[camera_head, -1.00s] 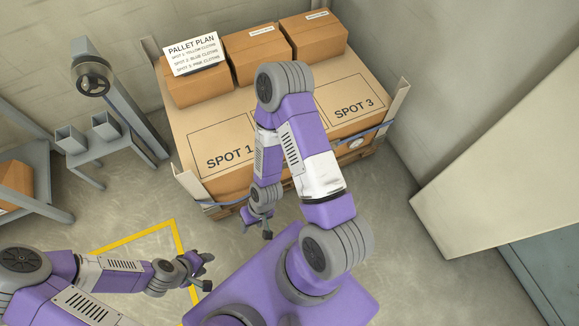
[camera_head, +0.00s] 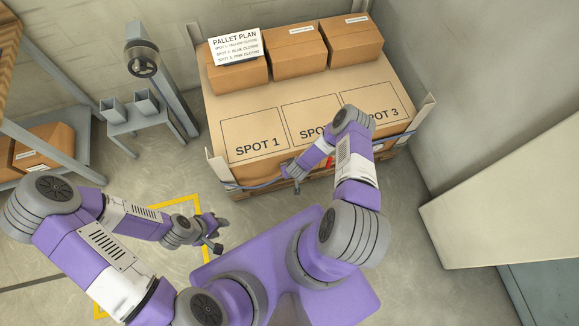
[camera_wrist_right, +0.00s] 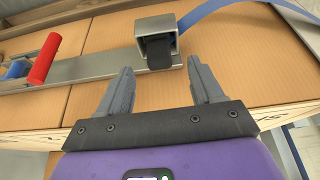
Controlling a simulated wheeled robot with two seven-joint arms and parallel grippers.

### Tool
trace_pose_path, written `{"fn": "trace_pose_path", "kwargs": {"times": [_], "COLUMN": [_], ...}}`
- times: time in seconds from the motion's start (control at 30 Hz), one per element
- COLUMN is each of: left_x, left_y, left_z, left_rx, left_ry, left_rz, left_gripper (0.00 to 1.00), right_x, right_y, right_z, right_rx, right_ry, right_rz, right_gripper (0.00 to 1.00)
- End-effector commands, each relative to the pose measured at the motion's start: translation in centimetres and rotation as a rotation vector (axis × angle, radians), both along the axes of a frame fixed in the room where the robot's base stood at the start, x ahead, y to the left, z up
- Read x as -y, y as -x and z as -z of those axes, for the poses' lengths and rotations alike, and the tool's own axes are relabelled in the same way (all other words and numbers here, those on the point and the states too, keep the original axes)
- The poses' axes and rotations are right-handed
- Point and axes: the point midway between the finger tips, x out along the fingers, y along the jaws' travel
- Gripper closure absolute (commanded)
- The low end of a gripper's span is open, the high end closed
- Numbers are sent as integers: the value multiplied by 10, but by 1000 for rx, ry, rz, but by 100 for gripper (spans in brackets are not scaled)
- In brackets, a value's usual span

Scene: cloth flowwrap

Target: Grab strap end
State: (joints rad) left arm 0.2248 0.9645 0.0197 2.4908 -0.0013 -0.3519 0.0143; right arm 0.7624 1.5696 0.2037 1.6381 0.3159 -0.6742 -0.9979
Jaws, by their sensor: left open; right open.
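In the right wrist view a metal bracket (camera_wrist_right: 156,24) holds a dark tab (camera_wrist_right: 159,53) hanging from its mouth, possibly the strap end. A blue strap (camera_wrist_right: 215,8) runs from the bracket's upper right. My right gripper (camera_wrist_right: 158,72) is open, its fingertips just short of the bracket on either side of the tab, with nothing between them. In the head view my right gripper (camera_head: 290,177) is at the pallet load's front side, by the blue strap (camera_head: 253,186). My left gripper (camera_head: 218,234) is open and empty above the floor.
A red handle (camera_wrist_right: 44,58) sits on the metal bar left of the bracket. The cardboard load top (camera_head: 262,105) has marked spots, with several boxes at the back. A grey stand (camera_head: 165,85) is at the left. A pale panel (camera_head: 490,205) is at the right.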

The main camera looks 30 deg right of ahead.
Motion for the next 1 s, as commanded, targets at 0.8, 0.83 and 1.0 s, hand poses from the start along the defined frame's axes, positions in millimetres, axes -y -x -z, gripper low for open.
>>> {"fn": "trace_pose_path", "kwargs": {"times": [0.8, 0.83, 1.0], "left_x": [0, 0, 0], "left_y": [0, 0, 0], "left_z": [26, 26, 26], "left_rx": [0, 0, 0], "left_ry": [0, 0, 0], "left_rz": [0, 0, 0], "left_gripper": [57, 57, 57], "right_x": [7, 7, 7], "right_y": [-22, -23, -22], "right_z": [47, 47, 47], "right_rx": [1, 1, 1], "right_ry": [-1, -1, -2], "right_rz": [0, 0, -1], "right_gripper": [59, 63, 89]}}
